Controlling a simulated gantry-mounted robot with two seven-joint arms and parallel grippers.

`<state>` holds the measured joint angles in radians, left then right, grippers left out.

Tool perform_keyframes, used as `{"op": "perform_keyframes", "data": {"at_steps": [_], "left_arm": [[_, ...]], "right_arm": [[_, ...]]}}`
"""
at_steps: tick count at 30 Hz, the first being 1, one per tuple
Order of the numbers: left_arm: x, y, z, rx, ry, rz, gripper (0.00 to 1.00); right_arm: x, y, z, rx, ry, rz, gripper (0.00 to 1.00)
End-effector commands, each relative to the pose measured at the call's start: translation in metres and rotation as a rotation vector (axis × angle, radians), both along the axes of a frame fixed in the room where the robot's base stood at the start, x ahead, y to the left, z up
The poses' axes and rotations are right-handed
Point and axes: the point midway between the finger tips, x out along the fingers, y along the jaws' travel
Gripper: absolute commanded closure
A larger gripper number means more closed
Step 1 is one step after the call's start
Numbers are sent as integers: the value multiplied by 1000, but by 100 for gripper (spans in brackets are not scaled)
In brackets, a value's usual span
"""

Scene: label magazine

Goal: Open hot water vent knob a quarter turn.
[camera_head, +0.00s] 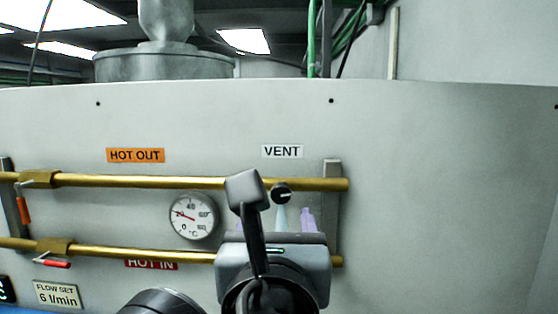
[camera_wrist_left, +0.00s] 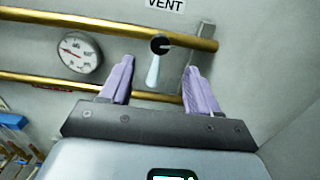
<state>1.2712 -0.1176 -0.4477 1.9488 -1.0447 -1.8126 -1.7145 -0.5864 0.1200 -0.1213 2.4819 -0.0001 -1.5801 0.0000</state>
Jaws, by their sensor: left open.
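The vent knob (camera_head: 281,194) is a small round black knob with a pale pointer mark, on the upper brass pipe below the VENT label (camera_head: 282,151). In the left wrist view the knob (camera_wrist_left: 160,45) is just beyond the fingertips, roughly centred between them. A pale bluish cone hangs under it. My left gripper (camera_wrist_left: 159,66) is open, its two lilac fingers spread and empty, apart from the knob. In the head view, my left gripper (camera_head: 281,214) is just below the knob; my arm partly hides it. My right gripper is not in view.
A dial gauge (camera_head: 194,216) sits left of the knob between the upper brass pipe (camera_head: 120,181) and the lower brass pipe (camera_head: 120,251). Valves with an orange handle (camera_head: 23,209) and a red handle (camera_head: 56,264) are farther left. A grey bracket (camera_head: 332,220) stands close right.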

Motion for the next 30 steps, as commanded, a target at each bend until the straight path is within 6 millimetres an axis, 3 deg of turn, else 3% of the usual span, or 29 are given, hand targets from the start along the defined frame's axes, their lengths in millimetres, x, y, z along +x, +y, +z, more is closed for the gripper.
{"op": "perform_keyframes", "data": {"at_steps": [8, 22, 30], "left_arm": [[19, -1, 0, 3, 17, 2, 39], [86, -1, 0, 2, 16, 5, 39], [107, -4, -1, 0, 18, 1, 39]], "right_arm": [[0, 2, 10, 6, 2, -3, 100], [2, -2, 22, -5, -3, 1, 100], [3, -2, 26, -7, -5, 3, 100]]}}
